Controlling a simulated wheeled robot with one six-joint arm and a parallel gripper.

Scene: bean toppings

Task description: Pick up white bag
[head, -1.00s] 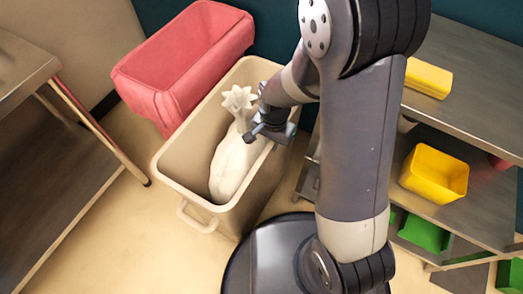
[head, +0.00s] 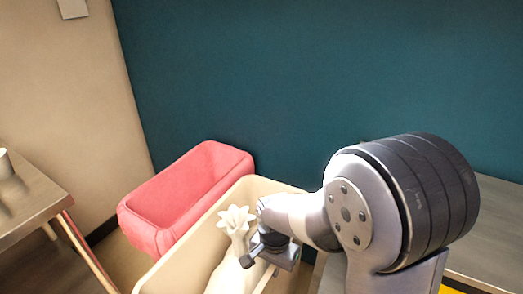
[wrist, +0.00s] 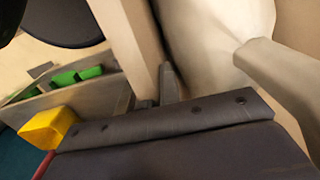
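The white bag (head: 232,272) stands in the beige bin (head: 173,270), its knotted, flared top (head: 237,220) upright near the rim. In the head view its lower part is cut off by the frame edge. My gripper (head: 256,235) is just right of the bag's neck, over the bin, with its dark fingers spread apart. It holds nothing that I can see. In the wrist view the pale bag (wrist: 210,45) fills the upper right, close to the gripper; whether a finger touches it I cannot tell.
A red bin (head: 185,195) stands behind and left of the beige bin, near the teal wall. A metal table (head: 35,205) is at the left. A metal counter (head: 490,235) is at the right. The wrist view shows a yellow container (wrist: 47,130) and green bins (wrist: 78,75).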

